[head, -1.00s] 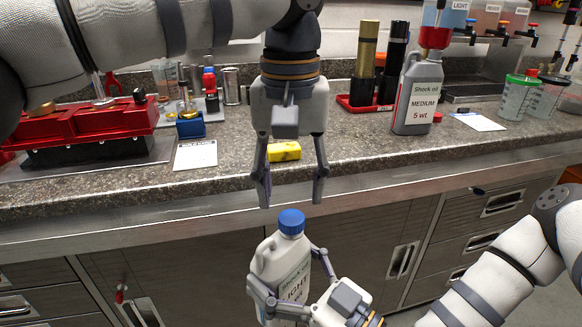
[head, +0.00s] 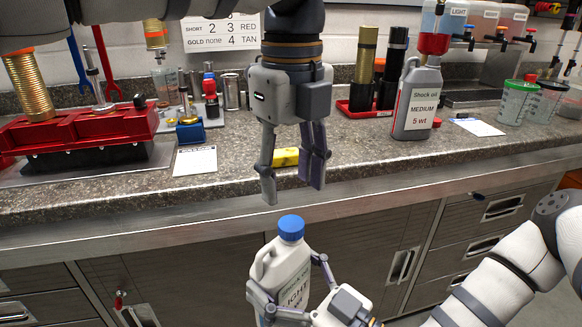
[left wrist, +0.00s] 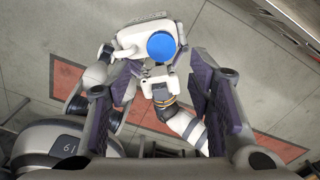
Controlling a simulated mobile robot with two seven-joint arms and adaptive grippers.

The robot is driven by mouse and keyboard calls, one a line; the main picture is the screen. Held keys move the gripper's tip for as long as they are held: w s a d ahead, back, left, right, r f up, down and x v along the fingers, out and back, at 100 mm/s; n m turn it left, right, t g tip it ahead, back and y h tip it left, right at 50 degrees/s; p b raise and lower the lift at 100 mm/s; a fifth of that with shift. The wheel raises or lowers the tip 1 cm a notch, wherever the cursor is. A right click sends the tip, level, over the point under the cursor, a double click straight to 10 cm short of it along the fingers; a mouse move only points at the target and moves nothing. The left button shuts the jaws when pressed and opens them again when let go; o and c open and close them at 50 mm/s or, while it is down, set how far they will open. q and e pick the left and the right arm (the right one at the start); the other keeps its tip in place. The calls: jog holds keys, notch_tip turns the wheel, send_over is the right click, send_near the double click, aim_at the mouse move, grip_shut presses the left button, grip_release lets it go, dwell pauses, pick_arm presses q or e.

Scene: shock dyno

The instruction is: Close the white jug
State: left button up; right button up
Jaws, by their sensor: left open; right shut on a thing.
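The white jug (head: 284,270) stands upright in front of the counter, its blue cap (head: 291,227) on its neck. My right gripper (head: 294,289) is shut on the jug's body from the right. Whether the cap is screwed tight cannot be told. My left gripper (head: 292,192) is open and empty, pointing down, with its fingertips a little above the cap. In the left wrist view the cap (left wrist: 161,46) shows beyond the open fingers, near the top between them, and the jug's handle side (left wrist: 126,40) lies to its left.
The counter's front edge (head: 180,218) runs just behind the jug. On the counter are a yellow block (head: 285,157), a grey Shock oil jug (head: 417,100) with a red funnel, and a red rack (head: 75,135). Lidded cups (head: 516,100) stand at right.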

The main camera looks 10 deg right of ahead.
aim_at(291, 223)
pick_arm(q)
jog(key=n, duration=0.3)
jog(key=shift+r, duration=0.2)
jog(key=n, duration=0.5)
jog(key=shift+w+r+n, duration=0.15)
jog(key=shift+n, duration=0.15)
notch_tip(291, 223, down, 8)
